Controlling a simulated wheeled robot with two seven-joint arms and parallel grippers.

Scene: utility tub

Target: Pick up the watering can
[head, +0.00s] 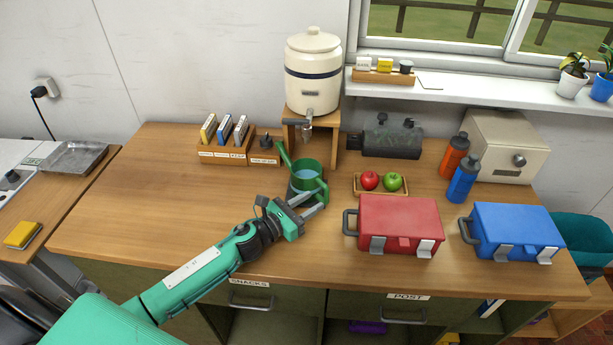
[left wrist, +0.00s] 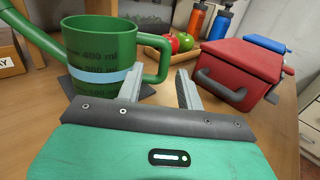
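The green watering can (head: 307,172) stands upright on a dark mat on the wooden counter, below the dispenser. Its spout (head: 284,153) points up to the left and its handle is on the right. In the left wrist view the can (left wrist: 100,45) shows measuring marks and a pale blue band. My left gripper (head: 312,203) is open at the near right side of the can. In the left wrist view its fingers (left wrist: 160,88) are spread, with the handle (left wrist: 163,50) just beyond the gap. I cannot tell whether they touch it. My right gripper is not in view.
The cream dispenser (head: 313,72) stands on a wooden stand behind the can. A fruit tray (head: 381,191), a red toolbox (head: 399,224) and a blue toolbox (head: 512,232) are to the right. A file holder (head: 224,154) is on the left. The counter's left front is clear.

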